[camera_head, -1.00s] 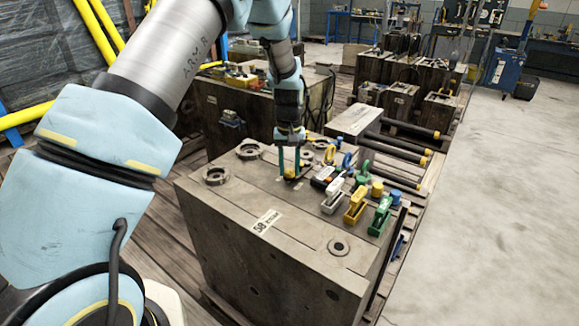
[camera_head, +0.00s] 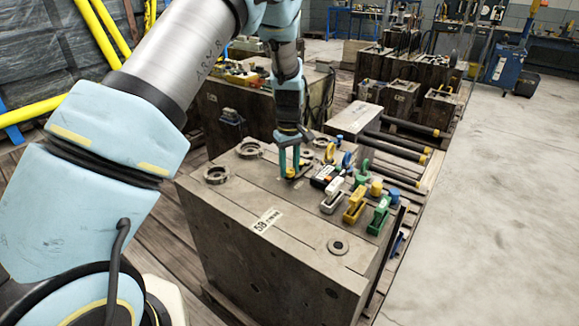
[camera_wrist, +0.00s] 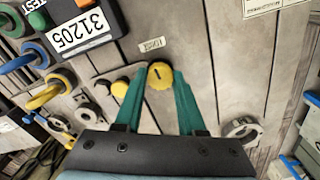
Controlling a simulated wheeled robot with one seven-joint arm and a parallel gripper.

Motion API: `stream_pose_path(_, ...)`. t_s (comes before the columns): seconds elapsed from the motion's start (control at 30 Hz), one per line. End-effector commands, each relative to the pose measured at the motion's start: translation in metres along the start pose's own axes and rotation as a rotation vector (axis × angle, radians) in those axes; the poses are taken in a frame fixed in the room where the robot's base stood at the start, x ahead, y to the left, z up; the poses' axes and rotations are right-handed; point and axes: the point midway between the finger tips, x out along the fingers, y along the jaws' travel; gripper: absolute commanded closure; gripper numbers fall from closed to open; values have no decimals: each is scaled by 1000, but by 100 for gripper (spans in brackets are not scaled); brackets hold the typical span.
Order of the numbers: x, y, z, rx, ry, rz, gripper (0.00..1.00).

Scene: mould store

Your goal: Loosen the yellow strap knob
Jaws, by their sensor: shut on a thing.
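The yellow strap knob (camera_wrist: 160,75) is round, with a dark slot-like mark on top. It sits low on the block's top face, between my fingertips in the wrist view. My gripper (camera_wrist: 158,78) has two green fingers, closed on the knob from either side. A small printed label (camera_wrist: 152,44) lies just beyond the knob.
Blue, green and yellow shackles or clamps, including a yellow clamp (camera_head: 354,206), crowd the right of the block (camera_head: 235,215). A metal ring (camera_wrist: 241,130) is right of my fingers. The block's front left is clear.

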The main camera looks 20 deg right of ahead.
Motion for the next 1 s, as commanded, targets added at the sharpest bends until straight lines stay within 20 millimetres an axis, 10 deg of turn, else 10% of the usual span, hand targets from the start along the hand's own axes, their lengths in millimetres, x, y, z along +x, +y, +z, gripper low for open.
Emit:
stream_pose_path(0.3,0,0,1,0,-2,-2,100)
stream_pose_path(0.33,0,0,1,0,-2,-2,60)
stream_pose_path(0.6,0,0,1,1,-1,-1,31)
stream_pose_path(1.0,-14,1,0,0,0,2,31)
